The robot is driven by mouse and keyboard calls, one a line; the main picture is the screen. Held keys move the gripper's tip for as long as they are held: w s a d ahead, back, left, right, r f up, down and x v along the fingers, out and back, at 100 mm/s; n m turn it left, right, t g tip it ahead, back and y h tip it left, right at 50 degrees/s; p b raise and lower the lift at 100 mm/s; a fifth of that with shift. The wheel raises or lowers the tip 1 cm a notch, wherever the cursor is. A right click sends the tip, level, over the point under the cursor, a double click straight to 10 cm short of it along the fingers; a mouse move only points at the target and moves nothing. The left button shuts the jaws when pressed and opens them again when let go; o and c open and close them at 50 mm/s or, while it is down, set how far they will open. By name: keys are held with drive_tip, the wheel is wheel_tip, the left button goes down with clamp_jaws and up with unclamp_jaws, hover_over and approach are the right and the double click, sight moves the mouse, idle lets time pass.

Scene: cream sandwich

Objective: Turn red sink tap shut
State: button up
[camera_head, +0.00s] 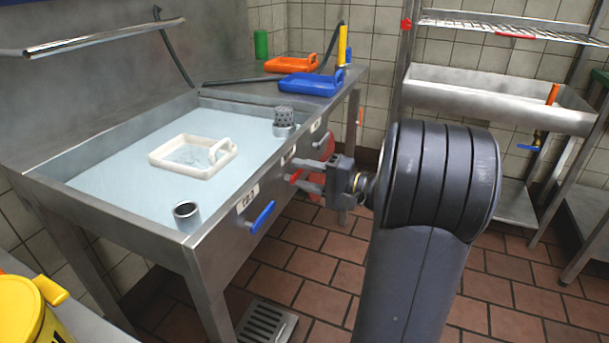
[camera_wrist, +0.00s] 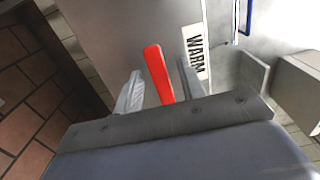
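My gripper and arm hide much of the handle there. Whether water runs from this tap cannot be seen.
A blue handle (camera_head: 262,217) sticks out of the sink front beside a second label. The sink basin (camera_head: 110,185) holds water and a floating white tray (camera_head: 170,160). Blue (camera_head: 310,85) and orange (camera_head: 291,65) trays lie on the far counter. A floor drain (camera_head: 266,322) is below.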

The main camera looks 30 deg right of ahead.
drive_tip(key=p+v, duration=0.2)
drive_tip(key=v, duration=0.8)
drive_tip(key=shift+s+d, duration=0.3)
drive_tip(key=b+x, duration=0.2)
drive_tip(key=x, duration=0.9)
drive_tip(key=shift+s, duration=0.1)
